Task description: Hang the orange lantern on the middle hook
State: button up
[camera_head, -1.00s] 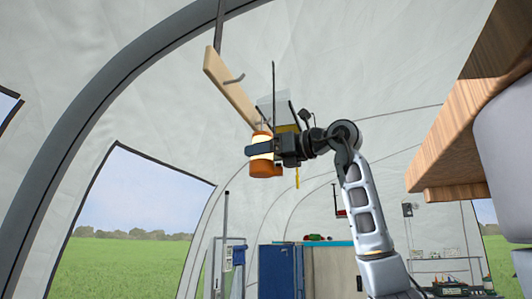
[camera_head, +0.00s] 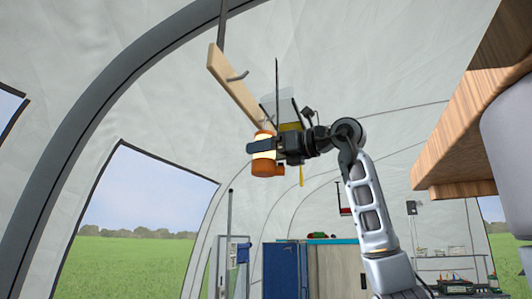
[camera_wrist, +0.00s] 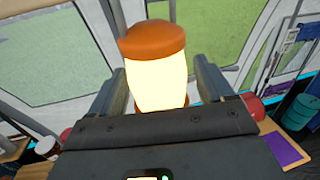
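The orange lantern (camera_head: 263,168) has an orange cap and base and a glowing pale body. It stands about upright between the fingers of my gripper (camera_head: 264,146). The wrist view shows the lantern (camera_wrist: 154,75) between both dark fingers (camera_wrist: 163,85). A pale wooden beam (camera_head: 230,85) with hooks slants above and behind the lantern. A bare hook (camera_head: 238,76) shows near its left end. The beam's right part and the middle hook are hidden or unclear behind the lantern and gripper. I cannot tell whether the lantern touches a hook.
A clear and yellow thing (camera_head: 286,108) shows just behind my gripper. A wooden shelf edge (camera_head: 450,135) juts in at the right. A blue cabinet (camera_head: 280,270) stands low at the back. Open air lies left of the beam, before the tent wall.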

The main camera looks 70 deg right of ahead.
jog(key=shift+o, duration=0.9)
jog(key=shift+f, duration=0.1)
jog(key=s+a+b, duration=0.1)
jog(key=s+b, duration=0.1)
jog(key=s, duration=0.5)
jog(key=shift+s, duration=0.4)
